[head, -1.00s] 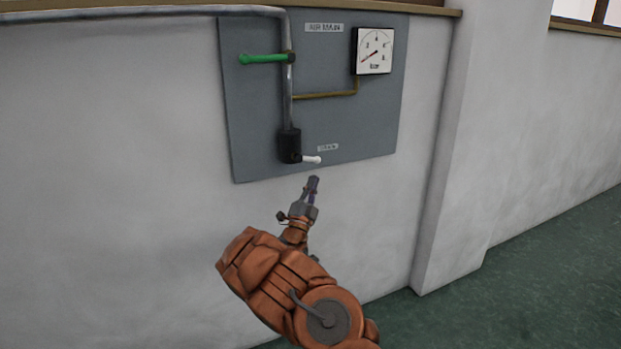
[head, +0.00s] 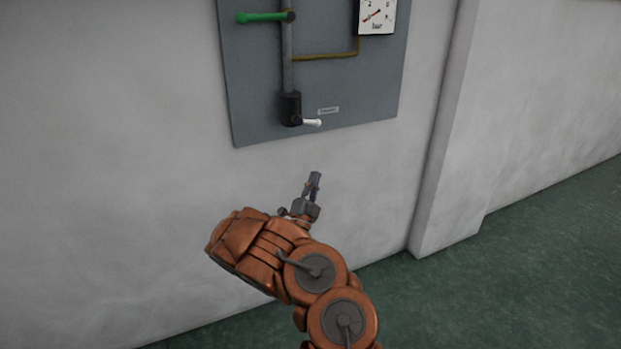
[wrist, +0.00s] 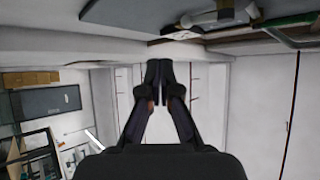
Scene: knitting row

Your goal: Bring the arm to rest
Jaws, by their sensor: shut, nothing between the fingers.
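My arm reaches up from the bottom of the head view in front of the wall. My gripper (head: 315,178) is at its end, below the lower edge of the grey panel and apart from it. In the wrist view my gripper (wrist: 156,85) has its two fingertips together with nothing between them. The grey panel (head: 255,90) carries a green lever (head: 262,17) pointing left and a black valve block (head: 290,108) with a short white lever (head: 312,122) pointing right. A dial gauge (head: 377,15) is cut off by the top of the head view.
A vertical pipe (head: 287,60) and a thin brass pipe (head: 325,56) run on the panel. A wall pillar (head: 450,130) juts out on the right. The green floor (head: 530,260) at the right is clear. The wrist view shows shelving with boxes (wrist: 30,78) at the left.

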